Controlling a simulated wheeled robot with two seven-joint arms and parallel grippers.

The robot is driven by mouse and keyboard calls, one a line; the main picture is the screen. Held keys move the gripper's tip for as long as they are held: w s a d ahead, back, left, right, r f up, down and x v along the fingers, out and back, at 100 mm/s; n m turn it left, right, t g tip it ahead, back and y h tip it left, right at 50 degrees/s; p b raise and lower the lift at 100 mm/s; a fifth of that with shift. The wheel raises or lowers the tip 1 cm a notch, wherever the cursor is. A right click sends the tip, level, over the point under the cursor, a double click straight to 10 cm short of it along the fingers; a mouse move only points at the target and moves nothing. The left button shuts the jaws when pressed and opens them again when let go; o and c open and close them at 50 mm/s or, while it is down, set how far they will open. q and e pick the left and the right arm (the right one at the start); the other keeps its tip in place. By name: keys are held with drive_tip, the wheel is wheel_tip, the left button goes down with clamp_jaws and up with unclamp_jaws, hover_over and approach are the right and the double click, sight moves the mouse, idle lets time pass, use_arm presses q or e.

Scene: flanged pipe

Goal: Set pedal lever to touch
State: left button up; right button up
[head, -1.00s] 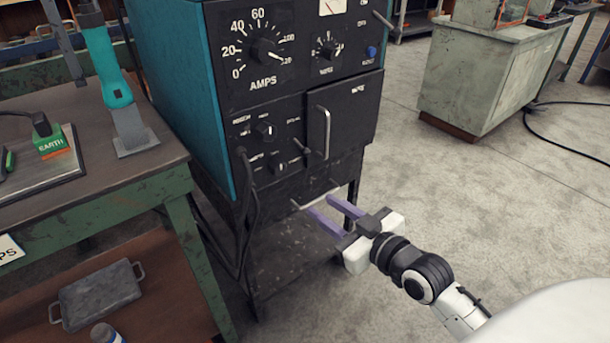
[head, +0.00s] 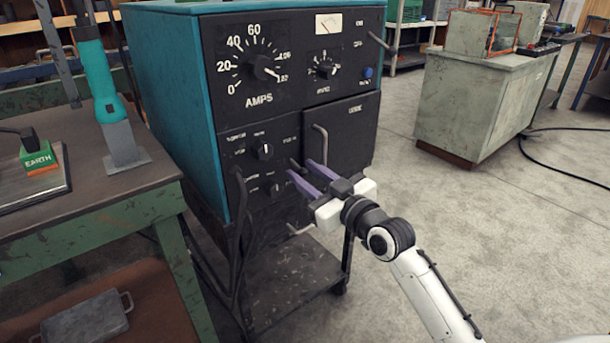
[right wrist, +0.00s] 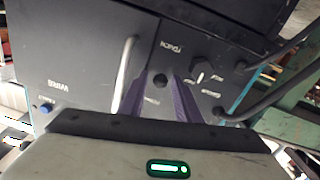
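The welding machine (head: 165,75) has a teal side and a black front panel. A short dark pedal lever (head: 295,163) sticks out of the lower panel, left of the door handle. My right gripper (head: 299,168) is open with its purple fingers reaching toward the lever. In the right wrist view the picture is upside down, and the lever's dark round end (right wrist: 160,80) shows between the spread fingers (right wrist: 156,84). A TOUCH label (right wrist: 172,47) is beside it. Whether a finger touches the lever I cannot tell. My left gripper is out of view.
The door handle (head: 321,146) is close to the right of the fingers. A green workbench (head: 130,208) stands at the left.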

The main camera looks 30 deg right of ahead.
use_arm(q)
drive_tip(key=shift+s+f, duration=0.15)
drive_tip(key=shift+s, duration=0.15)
use_arm(e)
drive_tip(key=shift+w, duration=0.25)
clamp_jaws()
drive_tip(key=shift+f+b, duration=0.35)
drive_tip(key=shift+b, duration=0.2)
drive_tip(key=shift+f+t+b, duration=0.15)
drive_tip(key=shift+t+b, duration=0.25)
drive_tip(key=shift+w+t+b, duration=0.1)
drive_tip(key=shift+t+b, duration=0.25)
drive_tip(key=shift+t, duration=0.05)
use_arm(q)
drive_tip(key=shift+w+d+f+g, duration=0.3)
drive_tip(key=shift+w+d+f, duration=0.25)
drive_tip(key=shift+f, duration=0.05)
